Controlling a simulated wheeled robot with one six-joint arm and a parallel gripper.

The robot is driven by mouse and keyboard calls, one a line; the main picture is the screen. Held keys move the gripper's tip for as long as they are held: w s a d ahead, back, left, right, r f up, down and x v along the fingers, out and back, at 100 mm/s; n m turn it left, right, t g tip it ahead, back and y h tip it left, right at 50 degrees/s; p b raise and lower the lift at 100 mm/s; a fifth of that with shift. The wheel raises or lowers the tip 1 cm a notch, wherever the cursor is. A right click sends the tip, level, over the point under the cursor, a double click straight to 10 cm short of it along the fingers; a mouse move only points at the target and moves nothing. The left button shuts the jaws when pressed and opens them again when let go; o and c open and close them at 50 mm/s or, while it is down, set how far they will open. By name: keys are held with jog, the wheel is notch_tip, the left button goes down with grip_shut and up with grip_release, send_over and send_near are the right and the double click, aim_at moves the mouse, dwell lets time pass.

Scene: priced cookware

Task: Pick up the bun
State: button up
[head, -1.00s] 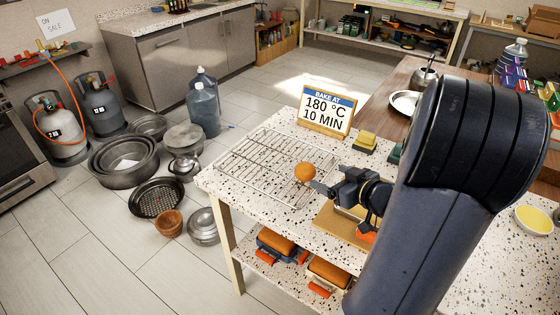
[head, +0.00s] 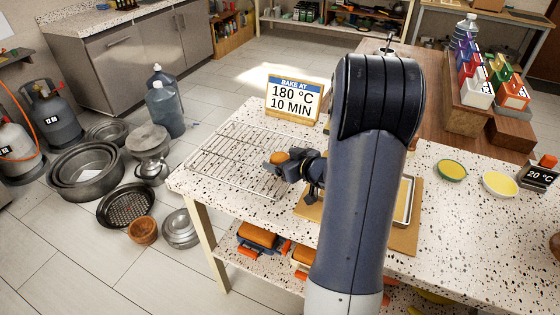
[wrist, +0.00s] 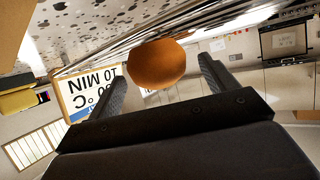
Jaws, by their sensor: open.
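A round orange-brown bun (head: 280,157) sits at the right side of a wire cooling rack (head: 230,155) on the speckled table. My gripper (head: 274,166) reaches in from the right, low over the table, and partly covers the bun in the head view. In the wrist view, the picture is upside down and the bun (wrist: 157,64) shows between the spread fingers of my gripper (wrist: 162,68), near their tips. Gaps show on both sides of the bun, so neither finger appears to touch it. The bun's underside against the rack is hard to make out.
A "BAKE AT 180 °C 10 MIN" sign (head: 294,96) stands behind the rack. A wooden board (head: 405,238) with a tray lies right of my gripper, partly behind my arm. Yellow-filled bowls (head: 499,184) stand farther right. Pots (head: 88,172) cover the floor at left.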

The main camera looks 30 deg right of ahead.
jog(key=shift+x, duration=0.8)
jog(key=shift+c, duration=0.3)
jog(key=c, duration=1)
jog(key=shift+r, duration=0.1)
